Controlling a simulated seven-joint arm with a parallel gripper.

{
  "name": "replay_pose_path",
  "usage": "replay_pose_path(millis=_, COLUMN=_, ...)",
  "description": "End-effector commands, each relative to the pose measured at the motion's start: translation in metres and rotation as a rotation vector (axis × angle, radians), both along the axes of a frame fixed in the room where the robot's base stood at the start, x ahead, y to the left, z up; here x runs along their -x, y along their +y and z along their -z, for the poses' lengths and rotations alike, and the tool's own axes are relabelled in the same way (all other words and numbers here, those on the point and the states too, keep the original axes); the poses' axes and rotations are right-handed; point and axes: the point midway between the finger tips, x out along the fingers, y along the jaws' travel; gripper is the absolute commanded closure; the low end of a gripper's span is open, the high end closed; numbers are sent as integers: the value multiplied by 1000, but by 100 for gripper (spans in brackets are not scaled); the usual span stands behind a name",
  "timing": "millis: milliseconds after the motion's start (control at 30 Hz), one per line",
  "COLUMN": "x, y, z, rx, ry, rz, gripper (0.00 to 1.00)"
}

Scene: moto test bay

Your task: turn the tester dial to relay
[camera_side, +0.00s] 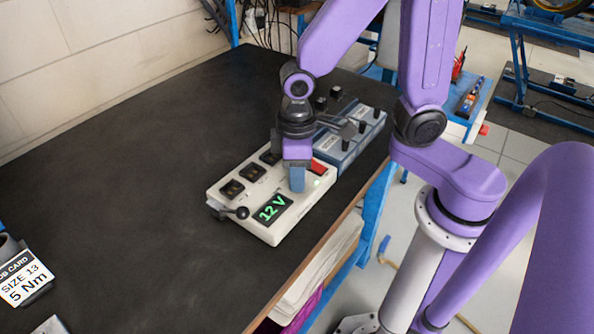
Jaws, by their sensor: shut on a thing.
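The tester is a cream box (278,232) near the right edge of the black bench. Its dark display (272,209) reads "12 V" in green. Black switches (232,188) line its far left side, and a black ball-ended lever (240,212) sits at its near left corner. A red part (318,167) and a small green light show at its right end. My gripper (297,180) points down at the tester's right part, its blue fingertip low against the top. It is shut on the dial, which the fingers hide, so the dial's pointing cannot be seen.
A blue-grey box (350,150) with several black knobs stands close behind the tester. A job card (22,279) reading "SIZE 13, 5 Nm" stands at the far left. The black bench top (130,170) is mostly clear left of the tester; its edge runs close on the right.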

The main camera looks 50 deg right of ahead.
Motion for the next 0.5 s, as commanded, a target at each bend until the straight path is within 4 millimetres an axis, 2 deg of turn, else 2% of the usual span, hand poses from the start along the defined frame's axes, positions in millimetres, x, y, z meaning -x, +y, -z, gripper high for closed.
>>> replay_pose_path(millis=500, x=-1, y=1, z=-1, rx=-2, ry=-3, rz=112, gripper=97)
